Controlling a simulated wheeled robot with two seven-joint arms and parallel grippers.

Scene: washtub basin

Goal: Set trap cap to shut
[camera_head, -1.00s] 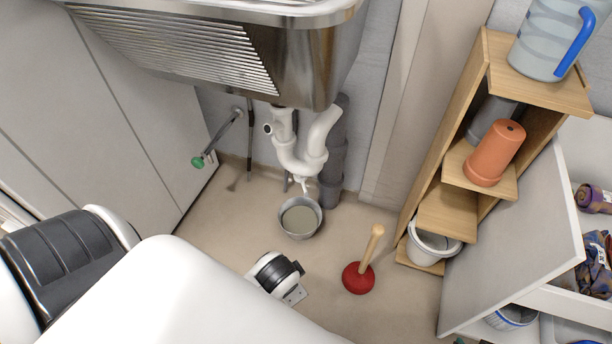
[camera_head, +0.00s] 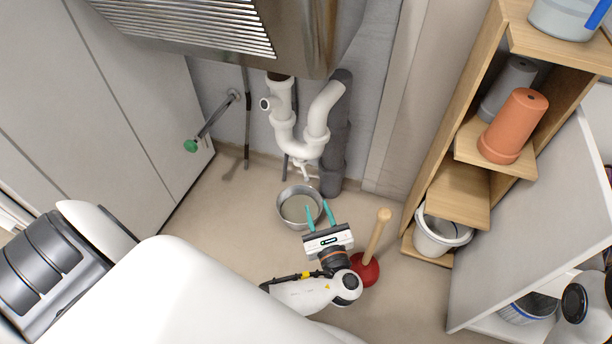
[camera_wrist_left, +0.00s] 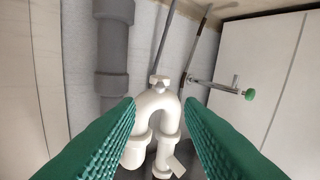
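The white trap (camera_head: 305,145) is a U-bend pipe under the metal basin. A small white winged cap (camera_head: 304,171) hangs at its lowest point. In the left wrist view the trap appears inverted, with the cap (camera_wrist_left: 159,82) at the top of the bend. My left gripper (camera_head: 319,210) is open and empty, teal fingers apart, in front of and below the cap near the bowl's rim. In the wrist view the fingertips (camera_wrist_left: 160,103) stand either side of the bend, with a gap to the cap. Whether the cap is open or shut is unclear. My right gripper is not in view.
A grey metal bowl (camera_head: 285,207) with murky contents stands below the trap. A red plunger (camera_head: 376,235) stands beside my left wrist. A green-handled valve (camera_head: 191,145) sticks out at left. A wooden shelf (camera_head: 460,195) with pots stands at right.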

